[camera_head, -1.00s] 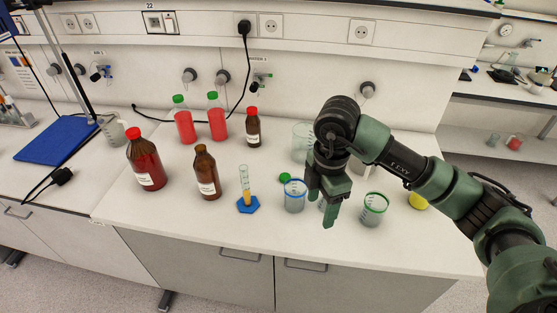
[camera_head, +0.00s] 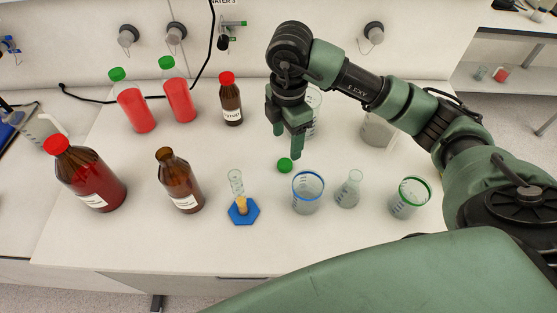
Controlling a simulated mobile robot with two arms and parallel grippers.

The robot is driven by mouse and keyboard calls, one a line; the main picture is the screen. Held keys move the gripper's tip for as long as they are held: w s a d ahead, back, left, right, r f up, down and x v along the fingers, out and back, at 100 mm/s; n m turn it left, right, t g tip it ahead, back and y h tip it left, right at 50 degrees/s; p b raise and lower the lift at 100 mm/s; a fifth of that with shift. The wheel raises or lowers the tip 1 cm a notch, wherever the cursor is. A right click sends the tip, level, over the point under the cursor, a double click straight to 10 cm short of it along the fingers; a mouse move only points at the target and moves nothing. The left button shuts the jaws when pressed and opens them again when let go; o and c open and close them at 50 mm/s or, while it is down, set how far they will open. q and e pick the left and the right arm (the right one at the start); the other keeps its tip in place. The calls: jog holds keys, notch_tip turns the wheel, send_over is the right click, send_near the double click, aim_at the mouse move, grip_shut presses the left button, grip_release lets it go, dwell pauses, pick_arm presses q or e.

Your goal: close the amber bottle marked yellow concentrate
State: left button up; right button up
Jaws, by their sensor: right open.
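An amber bottle (camera_head: 179,183) with a white label stands upright on the bench, left of the middle. Its neck is bare, with no cap on it. The label is too small to read. A green cap (camera_head: 285,165) lies on the bench to the right of that bottle, behind the blue-rimmed beaker. My right gripper (camera_head: 288,143) points down with its fingers apart and empty, just behind and above the green cap. I cannot tell its exact height over the bench. My left gripper is not in view.
A large red-capped bottle (camera_head: 88,178), two green-capped red bottles (camera_head: 136,110) and a small red-capped amber bottle (camera_head: 231,104) stand around. A cylinder on a blue base (camera_head: 244,212), blue-rimmed beaker (camera_head: 306,195), flask (camera_head: 348,191) and green-rimmed beaker (camera_head: 408,200) line the front.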

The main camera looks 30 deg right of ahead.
aim_at(285, 163)
jog(key=shift+w+f+b, duration=0.3)
jog(key=shift+w+f, duration=0.05)
jog(key=shift+f, duration=0.2)
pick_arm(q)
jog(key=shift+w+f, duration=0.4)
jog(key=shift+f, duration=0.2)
pick_arm(e)
jog(key=shift+s, duration=0.1)
jog(key=shift+f, duration=0.15)
jog(key=shift+f+p, duration=0.35)
jog(key=shift+f, duration=0.8)
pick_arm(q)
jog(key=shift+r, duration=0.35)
